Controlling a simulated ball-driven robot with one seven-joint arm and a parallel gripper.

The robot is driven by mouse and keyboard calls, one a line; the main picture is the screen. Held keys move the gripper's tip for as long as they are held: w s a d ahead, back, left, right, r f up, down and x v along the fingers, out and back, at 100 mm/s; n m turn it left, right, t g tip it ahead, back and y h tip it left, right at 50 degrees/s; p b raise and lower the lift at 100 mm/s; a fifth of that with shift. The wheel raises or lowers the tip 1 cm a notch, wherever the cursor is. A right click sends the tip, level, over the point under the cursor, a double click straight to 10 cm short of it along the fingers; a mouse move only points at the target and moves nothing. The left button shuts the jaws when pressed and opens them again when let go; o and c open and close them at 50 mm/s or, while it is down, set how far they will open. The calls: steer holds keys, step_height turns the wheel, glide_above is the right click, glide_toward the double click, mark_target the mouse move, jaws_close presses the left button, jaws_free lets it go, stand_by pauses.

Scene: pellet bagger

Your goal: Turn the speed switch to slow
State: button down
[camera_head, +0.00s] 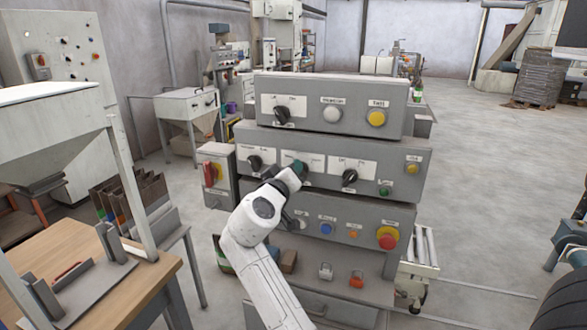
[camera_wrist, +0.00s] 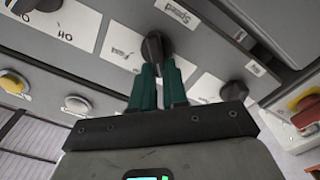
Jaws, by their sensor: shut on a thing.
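The speed switch (camera_wrist: 154,46) is a black rotary knob on a white label plate, with "Speed" and "Fast" readable in the wrist view. My gripper (camera_wrist: 158,72) has its two green fingers closed on the sides of this knob. In the head view, my gripper (camera_head: 298,168) reaches the middle of the panel's second row and covers most of the knob. The white speed plate (camera_head: 316,162) shows around it. The "Slow" marking is hidden or too small to read, and I cannot tell which way the knob points.
Similar black knobs sit left (camera_head: 255,163) and right (camera_head: 349,177) of my gripper. A red-and-yellow switch (camera_head: 210,174) is at the left side. A red stop button (camera_head: 387,238) is on the lower row. A wooden table (camera_head: 110,290) stands at the left.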

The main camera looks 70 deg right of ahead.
steer(key=shift+w+f+n, duration=0.15)
steer(key=shift+n, duration=0.85)
steer(key=c, duration=1.1)
jaws_free()
steer(key=shift+c, duration=0.2)
steer(key=a+b, duration=0.2)
steer(key=a, duration=0.9)
steer(key=shift+s, duration=0.4)
